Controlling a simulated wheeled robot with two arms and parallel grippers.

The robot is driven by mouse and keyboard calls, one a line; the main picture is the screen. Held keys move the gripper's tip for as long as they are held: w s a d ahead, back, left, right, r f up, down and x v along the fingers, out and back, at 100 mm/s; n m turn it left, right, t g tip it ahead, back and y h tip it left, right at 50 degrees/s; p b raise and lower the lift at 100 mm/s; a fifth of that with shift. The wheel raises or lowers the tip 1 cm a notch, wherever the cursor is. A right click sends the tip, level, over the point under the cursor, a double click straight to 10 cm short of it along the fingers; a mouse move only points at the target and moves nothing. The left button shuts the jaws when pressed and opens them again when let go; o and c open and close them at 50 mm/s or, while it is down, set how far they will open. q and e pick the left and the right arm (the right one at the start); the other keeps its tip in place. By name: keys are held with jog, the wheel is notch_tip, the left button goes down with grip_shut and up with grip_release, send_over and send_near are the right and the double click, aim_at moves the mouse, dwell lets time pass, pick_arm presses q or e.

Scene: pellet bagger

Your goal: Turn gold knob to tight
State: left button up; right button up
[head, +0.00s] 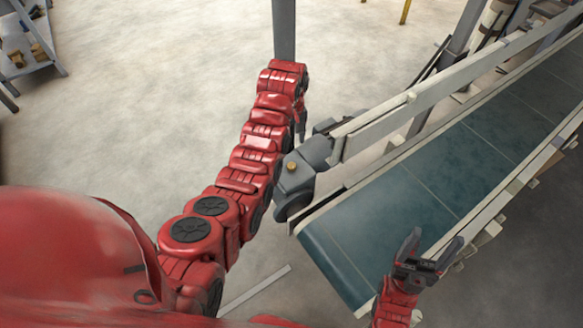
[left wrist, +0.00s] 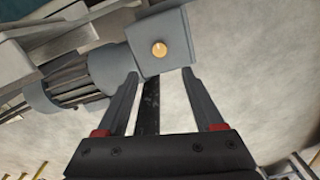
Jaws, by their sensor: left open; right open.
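The gold knob (head: 291,166) is a small round cap on the grey motor housing (head: 297,180) at the near end of the conveyor. In the left wrist view the gold knob (left wrist: 159,49) sits on the face of the grey box, just beyond my fingertips. My left gripper (left wrist: 161,73) is open, its two fingers either side of a line toward the knob, apart from it. In the head view my left gripper (head: 301,125) is partly hidden by my arm, beyond the housing. My right gripper (head: 437,246) is open and empty over the conveyor's near right edge.
The conveyor's blue-green belt (head: 400,205) runs from the near end up to the right, with a pale side rail (head: 440,85). A grey post (head: 284,30) stands behind my left arm. A shelf (head: 28,50) is at the far left. Open floor lies left of my arm.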

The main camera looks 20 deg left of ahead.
aim_at(291, 165)
pick_arm(q)
notch_tip(291, 165, down, 12)
jog(key=shift+f, duration=0.15)
dwell(0.3)
grip_shut()
